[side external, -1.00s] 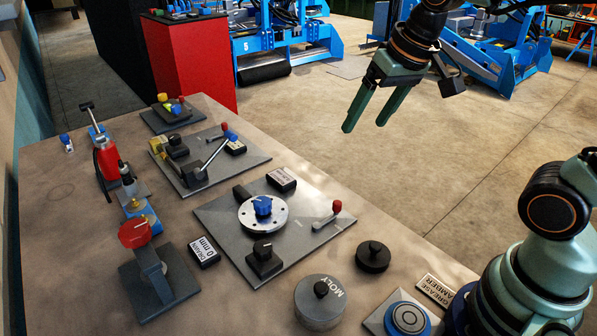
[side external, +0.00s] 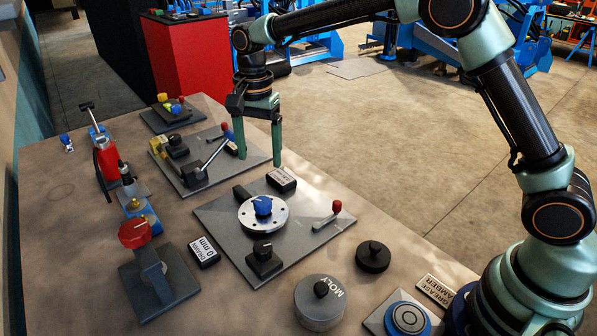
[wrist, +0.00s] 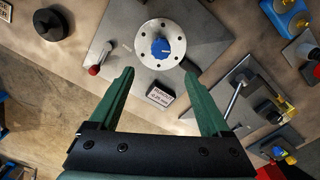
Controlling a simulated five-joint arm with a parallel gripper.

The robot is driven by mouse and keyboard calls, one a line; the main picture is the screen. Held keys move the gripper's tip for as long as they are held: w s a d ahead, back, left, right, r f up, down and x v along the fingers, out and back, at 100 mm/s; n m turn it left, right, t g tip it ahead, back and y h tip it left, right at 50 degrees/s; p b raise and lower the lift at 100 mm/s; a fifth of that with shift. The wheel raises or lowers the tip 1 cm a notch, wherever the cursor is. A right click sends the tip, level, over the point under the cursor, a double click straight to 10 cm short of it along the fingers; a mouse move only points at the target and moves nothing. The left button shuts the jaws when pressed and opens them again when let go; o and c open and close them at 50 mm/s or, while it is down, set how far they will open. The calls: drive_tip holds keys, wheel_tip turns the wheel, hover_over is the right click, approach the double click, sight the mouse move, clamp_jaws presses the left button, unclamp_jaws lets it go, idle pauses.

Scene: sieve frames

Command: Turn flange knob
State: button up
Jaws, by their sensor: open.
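The flange knob (side external: 263,205) is blue and sits at the centre of a round silver flange (side external: 278,222) with holes around its rim. The flange is on a grey plate on the bench. In the wrist view the blue knob (wrist: 160,48) lies ahead of the fingertips, roughly midway between them. My gripper (side external: 260,160) is open and empty, its green fingers pointing down. It hangs above the bench, behind the flange in the side view. In the wrist view both fingers of my gripper (wrist: 158,73) are spread apart. Nothing hides the knob.
A second plate with a blue-tipped lever (side external: 229,136) is close to my fingers. A MOLY tin (side external: 318,305) and black disc (side external: 373,257) stand nearer the front.

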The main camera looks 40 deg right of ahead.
sight(262, 201)
wheel_tip(262, 201, down, 12)
drive_tip(key=shift+a+f, duration=0.1)
drive_tip(key=shift+f, duration=0.1)
idle(0.4)
clamp_jaws()
idle(0.3)
